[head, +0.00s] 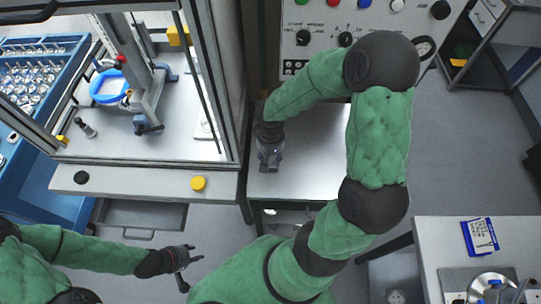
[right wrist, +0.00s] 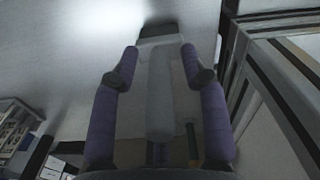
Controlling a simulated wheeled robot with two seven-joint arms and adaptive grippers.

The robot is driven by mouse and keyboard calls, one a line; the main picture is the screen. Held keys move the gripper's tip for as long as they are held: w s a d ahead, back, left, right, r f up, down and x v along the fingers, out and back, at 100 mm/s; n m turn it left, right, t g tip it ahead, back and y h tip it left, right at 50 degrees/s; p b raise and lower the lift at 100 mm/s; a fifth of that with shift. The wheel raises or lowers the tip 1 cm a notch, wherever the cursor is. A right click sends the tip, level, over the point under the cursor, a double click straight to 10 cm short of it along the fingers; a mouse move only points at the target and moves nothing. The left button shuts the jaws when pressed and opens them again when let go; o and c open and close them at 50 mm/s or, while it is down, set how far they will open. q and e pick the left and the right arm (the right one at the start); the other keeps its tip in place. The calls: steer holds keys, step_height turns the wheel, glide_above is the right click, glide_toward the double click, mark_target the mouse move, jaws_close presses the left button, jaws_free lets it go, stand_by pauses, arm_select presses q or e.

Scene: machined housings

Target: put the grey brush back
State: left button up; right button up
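The grey brush (right wrist: 160,95) is in the right wrist view, its pale handle running between the fingers of my right gripper (right wrist: 161,52). Its wider head is between the fingertips, which appear to press on its sides, and a dark end (right wrist: 155,31) points away from the palm. In the head view my right gripper (head: 268,158) is low over the left part of the grey metal table (head: 315,165); the brush cannot be made out there. My left gripper (head: 185,266) is open and empty, away from the tables at the lower left.
A framed machine enclosure (head: 229,120) stands directly left of the table, with a blue ring (head: 108,88) on a fixture inside. A control panel (head: 370,28) rises behind. At the right, another bench (head: 450,230) carries a blue-and-white box (head: 480,237). Open floor lies between.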

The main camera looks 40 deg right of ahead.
steer(key=shift+r, duration=0.2)
step_height(320, 180, up, 12)
steer(key=shift+f+p, duration=0.1)
steer(key=shift+p, duration=1)
stand_by(0.8)
